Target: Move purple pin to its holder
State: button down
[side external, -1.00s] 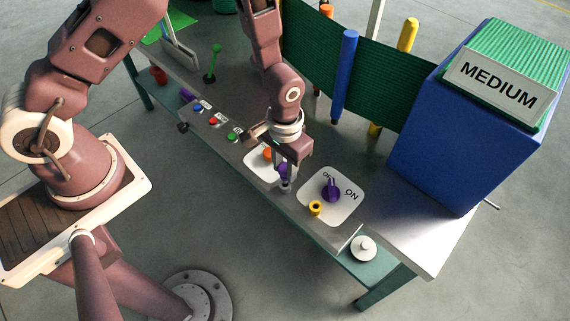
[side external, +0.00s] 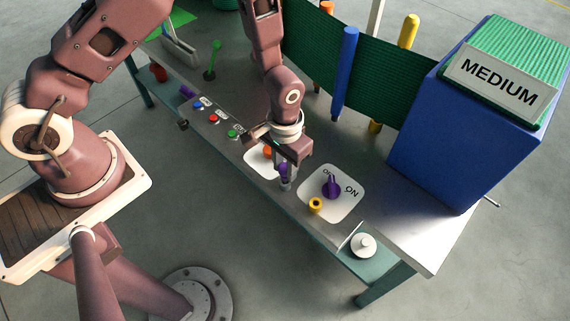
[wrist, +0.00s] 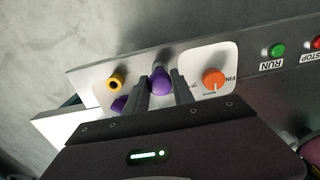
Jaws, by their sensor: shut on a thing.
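The purple pin (side external: 283,168) is between the fingers of my gripper (side external: 287,180), low over the front strip of the table. In the wrist view, the pin's round purple head (wrist: 161,82) sits between the two dark fingertips of my gripper (wrist: 162,80), which are shut on it. A grey cylindrical piece (side external: 286,186) shows just below the pin; I cannot tell whether the pin is inside it. A yellow ring-shaped holder (side external: 315,205) with a dark hole stands to the right, apart from the pin. It also shows in the wrist view (wrist: 116,81).
A purple OFF/ON knob (side external: 331,187) is right of my gripper, and an orange knob (side external: 268,151) is behind-left. Blue, red and green buttons (side external: 232,134) line the left. A blue MEDIUM box (side external: 440,140) and green netting (side external: 385,85) with posts stand behind.

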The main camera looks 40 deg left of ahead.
aim_at(285, 167)
jog(key=shift+f, duration=0.55)
dwell(0.4)
jog(key=shift+f, duration=0.5)
jog(key=c, duration=1)
grip_release()
notch_tip(285, 167, up, 7)
jog(key=shift+r, duration=0.1)
